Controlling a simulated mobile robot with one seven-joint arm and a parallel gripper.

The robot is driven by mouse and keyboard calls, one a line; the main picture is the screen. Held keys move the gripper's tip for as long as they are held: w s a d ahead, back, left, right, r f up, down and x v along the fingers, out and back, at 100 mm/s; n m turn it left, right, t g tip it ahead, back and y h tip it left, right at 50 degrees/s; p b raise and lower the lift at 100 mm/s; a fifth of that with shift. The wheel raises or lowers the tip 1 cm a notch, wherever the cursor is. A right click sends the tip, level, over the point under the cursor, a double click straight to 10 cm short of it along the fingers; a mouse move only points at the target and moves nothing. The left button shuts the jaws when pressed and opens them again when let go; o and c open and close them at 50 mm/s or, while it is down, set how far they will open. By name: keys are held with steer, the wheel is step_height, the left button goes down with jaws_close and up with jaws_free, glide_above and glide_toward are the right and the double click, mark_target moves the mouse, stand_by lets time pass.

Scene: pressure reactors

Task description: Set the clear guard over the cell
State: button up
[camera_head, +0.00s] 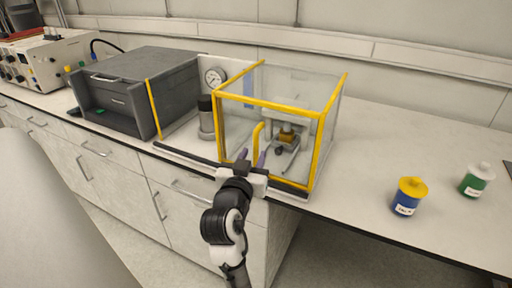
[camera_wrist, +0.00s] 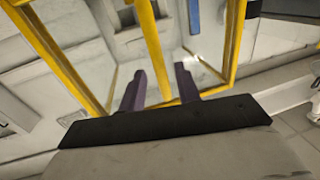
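The clear guard (camera_head: 334,100) is a see-through box with yellow edges. It stands on the bench around a small device with an orange-brown block (camera_head: 287,134). A yellow handle (camera_head: 257,134) is on its front. To its left stands a grey cylinder with a dark top (camera_head: 206,118); I cannot tell which of the two is the cell. My gripper (camera_head: 252,158) is at the guard's front by the handle. In the wrist view its purple fingers (camera_wrist: 160,88) are apart, with a yellow bar between them; I see no clear contact.
A dark rail (camera_head: 185,156) runs along the bench front, with a yellow post (camera_head: 153,108) at its left. A gauge (camera_head: 215,77) is behind the cylinder. A dark grey cabinet (camera_head: 150,75) stands left. Blue (camera_head: 408,197) and green (camera_head: 476,180) jars stand right; bench between is clear.

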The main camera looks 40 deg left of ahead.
mark_target(255, 152)
steer(key=shift+p+x, duration=0.3)
steer(key=shift+x, duration=1.5)
jaws_close()
